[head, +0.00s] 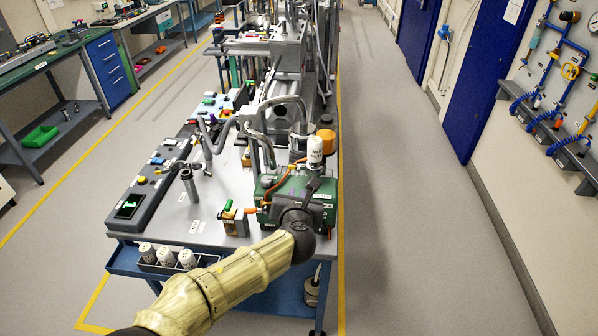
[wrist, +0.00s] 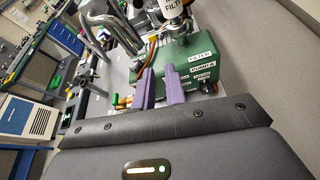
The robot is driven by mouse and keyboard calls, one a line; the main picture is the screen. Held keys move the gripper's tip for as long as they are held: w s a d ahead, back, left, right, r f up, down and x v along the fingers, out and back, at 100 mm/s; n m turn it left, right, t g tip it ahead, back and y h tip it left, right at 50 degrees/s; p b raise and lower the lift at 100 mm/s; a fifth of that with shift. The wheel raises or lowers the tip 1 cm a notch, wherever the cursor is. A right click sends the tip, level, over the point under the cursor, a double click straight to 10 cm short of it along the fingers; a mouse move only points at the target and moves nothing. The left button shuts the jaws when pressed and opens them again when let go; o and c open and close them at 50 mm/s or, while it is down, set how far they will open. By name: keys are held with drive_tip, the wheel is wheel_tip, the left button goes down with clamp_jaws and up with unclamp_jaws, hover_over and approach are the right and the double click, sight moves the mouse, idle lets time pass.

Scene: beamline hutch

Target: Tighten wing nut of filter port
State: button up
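The green pump box (head: 300,195) stands at the right side of the bench; in the wrist view (wrist: 188,62) it carries labels reading FILTER and PUMP A. A white filter canister (head: 315,150) stands upright on its top; in the wrist view its lower part (wrist: 171,9) shows at the top edge. The wing nut is too small or hidden to make out. My gripper (wrist: 159,72) has two purple fingers apart with nothing seen between them, pointing at the near side of the pump. In the head view the fingers are hidden behind my wrist.
Bent metal pipes (head: 262,125) rise left of the pump, and an orange-capped part (head: 326,138) stands behind the canister. A control strip (head: 145,195) runs along the bench's left. White bottles (head: 167,257) sit in the blue front tray. The floor (head: 400,220) to the right is clear.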

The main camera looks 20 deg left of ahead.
sight(299, 171)
drive_tip(key=p+x, duration=0.5)
drive_tip(key=x, duration=1.2)
drive_tip(key=shift+w+f, duration=0.15)
drive_tip(key=shift+w, duration=0.05)
clamp_jaws()
